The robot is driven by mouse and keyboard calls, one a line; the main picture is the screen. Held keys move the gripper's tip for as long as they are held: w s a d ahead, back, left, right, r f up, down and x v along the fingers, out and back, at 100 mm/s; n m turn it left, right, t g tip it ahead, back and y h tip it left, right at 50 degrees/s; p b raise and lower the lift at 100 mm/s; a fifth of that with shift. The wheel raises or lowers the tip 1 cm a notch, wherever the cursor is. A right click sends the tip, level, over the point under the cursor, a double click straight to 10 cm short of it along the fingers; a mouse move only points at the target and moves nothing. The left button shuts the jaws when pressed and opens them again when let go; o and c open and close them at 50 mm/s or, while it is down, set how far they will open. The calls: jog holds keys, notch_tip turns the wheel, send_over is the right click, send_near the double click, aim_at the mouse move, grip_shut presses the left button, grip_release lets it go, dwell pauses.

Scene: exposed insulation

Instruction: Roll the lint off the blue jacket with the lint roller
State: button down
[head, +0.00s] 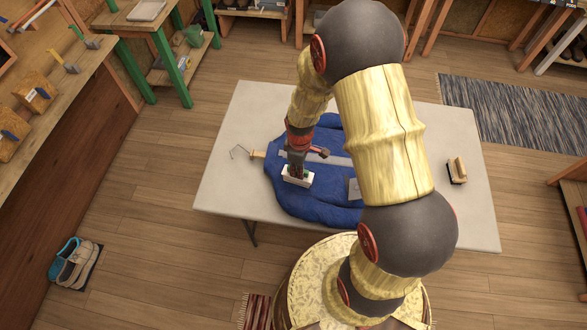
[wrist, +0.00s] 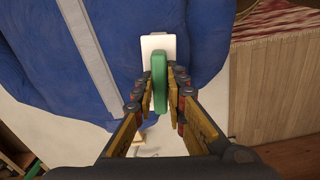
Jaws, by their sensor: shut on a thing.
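The blue jacket (head: 287,201) lies spread on the pale table (head: 225,187), partly hidden behind my arm. A pale strip (wrist: 97,66) runs along it in the wrist view. My gripper (head: 297,170) is over the jacket's left part, its fingers (wrist: 160,78) shut on the green handle (wrist: 160,85) of the lint roller. The roller's white head (wrist: 152,43) is over the blue cloth in the wrist view; it also shows below my gripper in the head view (head: 300,180). I cannot tell whether it touches the cloth. No lint can be made out.
A hanger hook with a wooden neck (head: 256,154) sticks out at the jacket's left. A wooden-handled brush (head: 457,170) lies on the table's right. A grey square (head: 354,188) is on the jacket. The table's left end is clear. Shoes (head: 76,263) are on the floor.

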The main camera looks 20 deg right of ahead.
aim_at(310, 179)
jog(key=shift+s+d+f, duration=0.2)
jog(key=shift+s+d, duration=0.55)
jog(key=shift+s, duration=0.15)
jog(key=shift+s+d+f, duration=0.2)
jog(key=shift+s+d, duration=0.55)
jog(key=shift+s, duration=0.1)
jog(key=shift+s+d+r+p, duration=0.1)
jog(key=shift+s+d+p, duration=0.15)
jog(key=shift+s+d, duration=0.35)
jog(key=shift+s+d+r+p, duration=0.1)
jog(key=shift+s+d+p, duration=0.15)
jog(key=shift+d, duration=0.6)
jog(key=shift+w+d+r, duration=0.1)
jog(key=shift+w+d, duration=0.2)
jog(key=shift+w, duration=0.3)
jog(key=shift+w+a+r, duration=0.1)
jog(key=shift+w+a, duration=0.25)
jog(key=shift+w, duration=0.05)
jog(key=shift+w+a+r, duration=0.15)
jog(key=shift+w+a, duration=0.7)
jog(key=shift+a, duration=0.25)
jog(key=shift+w+a+f+b, duration=0.1)
jog(key=shift+w+a, duration=0.5)
jog(key=shift+a, duration=0.35)
jog(key=shift+w+a+f+b, duration=0.1)
jog(key=shift+w+a, duration=0.55)
jog(key=shift+a, duration=0.35)
jog(key=shift+w+a+b, duration=0.1)
jog(key=shift+w+a, duration=0.5)
jog(key=shift+a, duration=0.35)
